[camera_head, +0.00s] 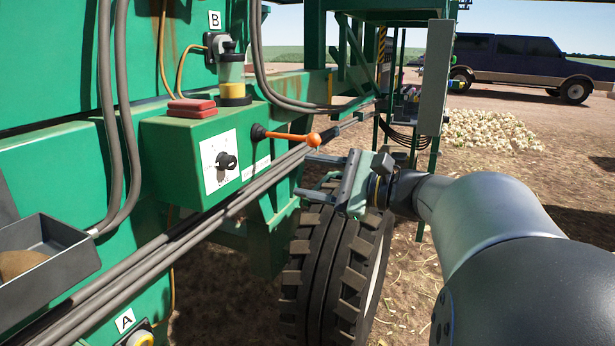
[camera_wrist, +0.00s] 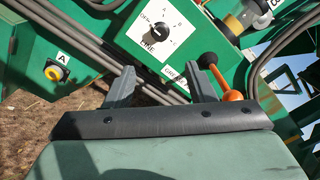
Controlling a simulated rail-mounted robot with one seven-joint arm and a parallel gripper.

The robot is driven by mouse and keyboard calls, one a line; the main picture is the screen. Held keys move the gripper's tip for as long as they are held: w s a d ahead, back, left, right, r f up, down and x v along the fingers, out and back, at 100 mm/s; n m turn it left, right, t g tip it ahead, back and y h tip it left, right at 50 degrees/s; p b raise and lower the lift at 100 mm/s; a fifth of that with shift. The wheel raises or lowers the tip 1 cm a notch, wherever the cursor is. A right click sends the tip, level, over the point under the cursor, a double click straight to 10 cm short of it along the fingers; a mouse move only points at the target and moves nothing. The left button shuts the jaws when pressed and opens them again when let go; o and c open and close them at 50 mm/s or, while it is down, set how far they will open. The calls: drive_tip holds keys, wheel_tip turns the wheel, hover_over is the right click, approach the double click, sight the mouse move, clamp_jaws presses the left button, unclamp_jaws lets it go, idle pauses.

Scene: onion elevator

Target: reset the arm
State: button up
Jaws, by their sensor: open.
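My arm reaches in from the right of the head view. My gripper (camera_head: 314,176) is in front of the green machine, above the large tyre, with its fingers pointing left toward the machine. In the wrist view my gripper (camera_wrist: 162,88) shows two fingers spread apart with nothing between them. An orange-handled lever (camera_head: 290,137) sticks out from the green control box (camera_head: 165,150), just above and left of the fingers. The lever (camera_wrist: 221,78) also shows beside the right finger in the wrist view. I cannot tell whether they touch.
A dial knob (camera_head: 226,161) sits on the box's white plate, with a red block (camera_head: 191,108) on top. Grey pipes (camera_head: 190,235) run along the machine front. A tyre (camera_head: 335,265) stands below my gripper. Open ground (camera_head: 540,190) lies to the right.

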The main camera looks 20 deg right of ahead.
drive_tip(key=s+a+f+n+g+h+p, duration=0.1)
drive_tip(key=s+a+f+n+g+p, duration=0.35)
drive_tip(key=a, duration=0.25)
drive_tip(key=s+a+f+n+g+h+p, duration=0.25)
drive_tip(key=s+a+g+p, duration=0.2)
drive_tip(key=a, duration=0.25)
drive_tip(key=s+d+f+n+g+h+p, duration=0.1)
drive_tip(key=s+f+n+g+h+p, duration=0.3)
drive_tip(key=s+n+h+p, duration=0.4)
drive_tip(key=s+f+n, duration=0.1)
drive_tip(key=s+n, duration=0.1)
drive_tip(key=n, duration=0.2)
drive_tip(key=shift+s+d+f, duration=0.15)
drive_tip(key=shift+s+d, duration=0.2)
drive_tip(key=shift+s, duration=0.05)
